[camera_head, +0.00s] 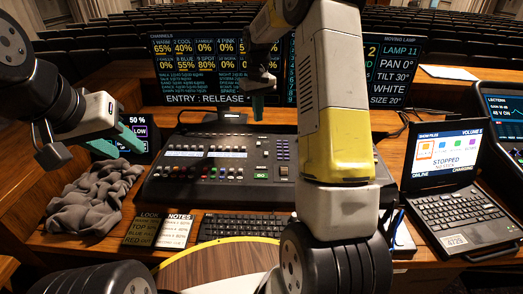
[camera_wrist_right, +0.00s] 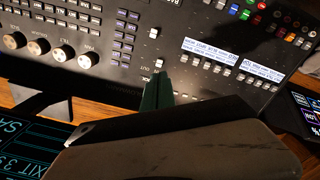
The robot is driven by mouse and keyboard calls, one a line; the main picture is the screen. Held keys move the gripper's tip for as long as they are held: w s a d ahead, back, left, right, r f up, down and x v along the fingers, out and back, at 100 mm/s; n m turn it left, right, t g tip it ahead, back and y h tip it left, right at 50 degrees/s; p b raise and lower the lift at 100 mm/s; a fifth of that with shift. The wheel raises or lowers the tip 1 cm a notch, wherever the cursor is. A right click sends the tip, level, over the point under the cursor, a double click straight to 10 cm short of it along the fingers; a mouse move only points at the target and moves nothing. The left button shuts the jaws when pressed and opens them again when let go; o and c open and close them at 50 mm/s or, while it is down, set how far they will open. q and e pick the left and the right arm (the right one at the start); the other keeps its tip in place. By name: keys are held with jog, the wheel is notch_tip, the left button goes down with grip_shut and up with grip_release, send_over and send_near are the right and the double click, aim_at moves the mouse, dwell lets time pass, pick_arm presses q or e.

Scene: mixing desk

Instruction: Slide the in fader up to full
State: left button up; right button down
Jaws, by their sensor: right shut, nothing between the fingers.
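The mixing desk (camera_head: 215,165) lies across the middle of the table in the head view. In the right wrist view, two small white fader caps show on its dark panel, one nearer my fingertips (camera_wrist_right: 159,63) and one farther off (camera_wrist_right: 155,33). Small print beside the nearer cap seems to read OUT; I cannot tell which cap is the in fader. My right gripper (camera_head: 258,106) is shut and empty over the desk's far edge. Its green fingertips (camera_wrist_right: 157,90) are close to the nearer cap; contact is unclear. My left gripper (camera_head: 117,143) is open and empty, left of the desk.
A screen (camera_head: 200,68) stands behind the desk. A grey cloth (camera_head: 90,203), note cards (camera_head: 175,230) and a keyboard (camera_head: 240,226) lie left and in front. A laptop (camera_head: 450,165) stands at right. In the right wrist view, round knobs (camera_wrist_right: 38,46) are at left.

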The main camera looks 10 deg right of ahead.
jog(key=s+a+r, duration=0.2)
jog(key=s+a, duration=0.1)
jog(key=s, duration=0.7)
jog(key=shift+s, duration=0.4)
jog(key=s+r+t, duration=0.2)
jog(key=s+r, duration=0.2)
jog(key=s, duration=0.3)
jog(key=s+a+r+m+t+y, duration=0.1)
jog(key=s+r+t, duration=0.1)
jog(key=s+r, duration=0.2)
jog(key=s+r+m+t+y, duration=0.1)
jog(key=s+r, duration=0.4)
jog(key=s, duration=0.5)
jog(key=shift+s+a+t, duration=0.25)
jog(key=shift+s+t, duration=0.05)
jog(key=shift+t, duration=0.3)
